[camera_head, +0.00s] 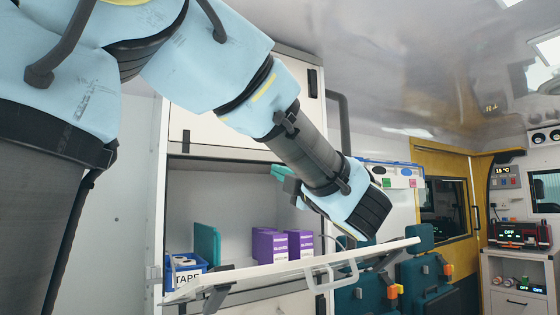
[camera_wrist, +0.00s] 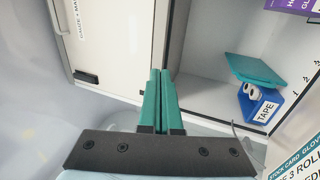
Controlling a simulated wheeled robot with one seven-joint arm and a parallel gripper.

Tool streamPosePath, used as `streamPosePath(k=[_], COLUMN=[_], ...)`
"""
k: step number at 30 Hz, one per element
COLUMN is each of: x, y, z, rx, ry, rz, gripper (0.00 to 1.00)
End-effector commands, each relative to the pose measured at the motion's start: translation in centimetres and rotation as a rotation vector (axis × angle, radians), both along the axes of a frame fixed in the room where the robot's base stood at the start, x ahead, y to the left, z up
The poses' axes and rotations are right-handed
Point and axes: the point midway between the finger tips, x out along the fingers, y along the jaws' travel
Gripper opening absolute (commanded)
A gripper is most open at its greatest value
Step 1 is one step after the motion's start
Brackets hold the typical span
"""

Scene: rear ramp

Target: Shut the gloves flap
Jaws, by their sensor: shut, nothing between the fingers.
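The gloves flap (camera_head: 290,272) is a white panel at the lower edge of an open cupboard compartment. It is folded down and sticks out, roughly level, with a pale loop handle (camera_head: 335,274) at its front. Purple gloves boxes (camera_head: 285,245) stand inside the compartment; part of one shows in the wrist view (camera_wrist: 300,5). My gripper's teal fingers (camera_wrist: 158,100) are pressed together and empty. In the head view the fingers (camera_head: 284,173) are partly hidden by my wrist, above the flap, near the compartment opening.
A blue tape box (camera_head: 186,268) and a teal panel (camera_head: 207,243) are at the compartment's left. A closed white door (camera_head: 220,132) is above; a labelled white door (camera_wrist: 112,45) fills the wrist view's upper left. Teal seats (camera_head: 425,280) stand right of the flap.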

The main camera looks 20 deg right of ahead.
Motion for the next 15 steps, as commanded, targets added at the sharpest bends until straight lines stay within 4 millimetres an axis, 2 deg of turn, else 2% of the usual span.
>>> streamPosePath(k=[1, 6, 15], x=[0.9, 3.2, 4.5], y=[0.2, 0.6, 0.8], z=[0.8, 1.5, 1.6], rx=[0.001, 0.002, 0.000], ry=[-0.001, -0.001, 0.000], rz=[0.003, 0.001, -0.001], gripper=[0.00, 0.00, 0.00])
